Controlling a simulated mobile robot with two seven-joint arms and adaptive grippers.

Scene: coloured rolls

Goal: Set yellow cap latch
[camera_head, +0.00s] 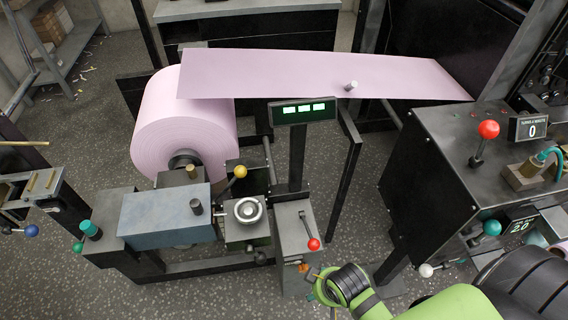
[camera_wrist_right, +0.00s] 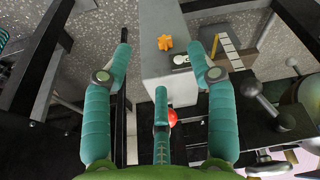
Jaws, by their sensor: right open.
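A lever with a yellow ball cap (camera_head: 240,172) stands on the machine beside the pink roll, tilted up to the right. My right gripper (camera_head: 318,284) is low in the head view, below and right of the yellow cap and apart from it. In the right wrist view the gripper (camera_wrist_right: 166,50) has its teal fingers spread and holds nothing. An orange star-shaped knob (camera_wrist_right: 165,42) on a grey housing shows between the fingers; it also shows in the head view (camera_head: 304,267). The yellow ball cap is not clearly visible in the wrist view. My left gripper is not in view.
A red-ball lever (camera_head: 314,244) stands close to my right gripper. A round handwheel (camera_head: 248,209) and blue box (camera_head: 165,215) lie left. A large pink roll (camera_head: 185,125) feeds a sheet (camera_head: 310,75) across. A dark cabinet (camera_head: 440,170) stands right.

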